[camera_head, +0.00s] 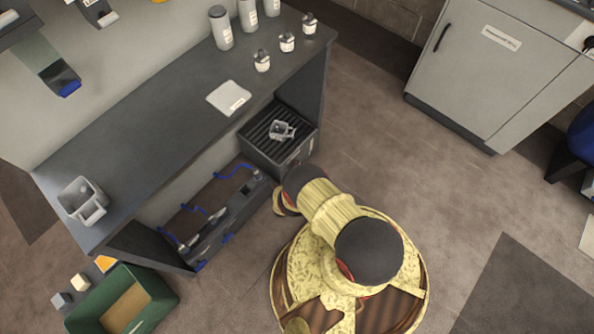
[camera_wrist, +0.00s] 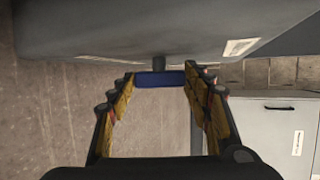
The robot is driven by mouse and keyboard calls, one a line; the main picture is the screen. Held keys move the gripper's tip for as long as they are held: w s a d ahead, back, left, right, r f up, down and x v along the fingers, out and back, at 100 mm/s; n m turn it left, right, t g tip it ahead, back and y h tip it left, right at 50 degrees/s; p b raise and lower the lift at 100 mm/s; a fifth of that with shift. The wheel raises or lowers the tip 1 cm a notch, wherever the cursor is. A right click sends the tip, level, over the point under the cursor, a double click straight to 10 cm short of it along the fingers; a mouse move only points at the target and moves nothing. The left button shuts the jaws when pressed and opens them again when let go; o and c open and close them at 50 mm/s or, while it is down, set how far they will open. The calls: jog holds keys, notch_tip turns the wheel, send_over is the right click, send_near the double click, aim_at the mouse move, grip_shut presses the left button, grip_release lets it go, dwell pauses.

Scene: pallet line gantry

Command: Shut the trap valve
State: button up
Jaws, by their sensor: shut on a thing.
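The blue trap valve handle (camera_wrist: 160,79) shows in the wrist view as a short crosswise bar on a dark stem (camera_wrist: 158,62). The stem comes out of a grey body (camera_wrist: 100,30) with a white label. My gripper (camera_wrist: 160,75) has one fingertip at each end of the blue bar and is shut on it. There the arm's end is by the front of a grey box with a slotted top (camera_head: 255,148), under the counter.
A metal jug (camera_head: 282,130) stands on the slotted top. A green crate (camera_head: 165,300) is at lower left. A grey cabinet (camera_head: 485,65) stands at upper right, with clear floor between.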

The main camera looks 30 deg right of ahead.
jog(key=o, duration=1.2)
jog(key=shift+c, duration=0.2)
jog(key=shift+a, duration=0.15)
jog(key=v, duration=1.1)
jog(key=shift+s+a+r, duration=0.15)
jog(key=shift+s+a, duration=0.1)
jog(key=shift+s, duration=0.05)
